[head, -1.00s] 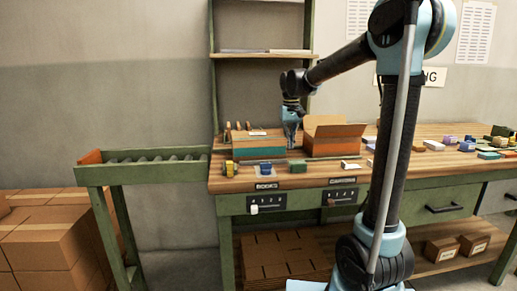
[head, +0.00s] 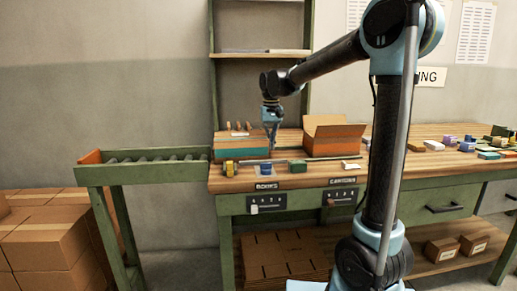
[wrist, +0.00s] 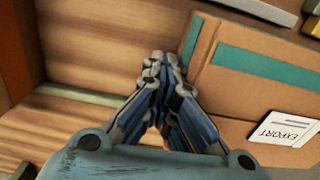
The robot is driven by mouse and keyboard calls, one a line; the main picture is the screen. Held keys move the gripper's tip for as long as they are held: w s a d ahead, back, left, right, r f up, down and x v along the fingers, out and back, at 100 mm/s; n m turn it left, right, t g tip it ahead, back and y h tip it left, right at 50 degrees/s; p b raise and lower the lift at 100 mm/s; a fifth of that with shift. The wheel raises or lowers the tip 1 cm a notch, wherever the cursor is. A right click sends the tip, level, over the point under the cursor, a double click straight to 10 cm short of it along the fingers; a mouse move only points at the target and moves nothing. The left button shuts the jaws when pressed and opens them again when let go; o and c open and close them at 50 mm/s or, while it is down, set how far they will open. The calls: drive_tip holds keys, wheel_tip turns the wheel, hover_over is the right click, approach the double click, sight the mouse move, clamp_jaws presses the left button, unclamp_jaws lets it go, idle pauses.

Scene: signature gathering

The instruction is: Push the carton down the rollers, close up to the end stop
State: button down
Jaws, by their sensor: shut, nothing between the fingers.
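The carton (head: 241,147) is a brown box with a teal band, standing on the left end of the bench top. In the wrist view the carton (wrist: 245,95) fills the right side, with a white EXPORT label. My gripper (head: 272,138) is shut and empty at the carton's right end. In the wrist view my fingertips (wrist: 163,62) are together beside the carton's edge, touching or very close. The rollers (head: 158,156) run left from the bench in a green frame. The orange end stop (head: 90,157) is at their far left. The rollers in view are empty.
An open carton (head: 334,140) with an orange band stands to the right of my gripper. Small items, including a yellow one (head: 229,168), lie along the front edge. Several small boxes (head: 490,145) lie at the right. Brown cartons (head: 48,235) are stacked on the floor at left.

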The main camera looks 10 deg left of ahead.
sight(241, 143)
drive_tip(key=shift+s+a, duration=0.55)
drive_tip(key=shift+a, duration=1.4)
drive_tip(key=shift+s+a, duration=0.55)
drive_tip(key=shift+a, duration=1.35)
drive_tip(key=shift+s+a, duration=0.55)
drive_tip(key=shift+a, duration=1.4)
drive_tip(key=s+a, duration=0.2)
drive_tip(key=a, duration=0.7)
drive_tip(key=s+a, duration=0.3)
drive_tip(key=a, duration=0.7)
drive_tip(key=shift+s, duration=0.25)
drive_tip(key=shift+a, duration=0.15)
drive_tip(key=shift+s+a, duration=0.8)
drive_tip(key=shift+a, duration=1.9)
drive_tip(key=shift+s+a, duration=0.75)
drive_tip(key=shift+a, duration=1.9)
drive_tip(key=shift+s+a, duration=0.8)
drive_tip(key=shift+a, duration=1.9)
drive_tip(key=shift+d, duration=0.1)
drive_tip(key=shift+w+d+r, duration=0.1)
drive_tip(key=shift+w+d, duration=0.1)
drive_tip(key=shift+d, duration=0.4)
drive_tip(key=shift+w+d, duration=0.15)
drive_tip(key=shift+d, duration=0.4)
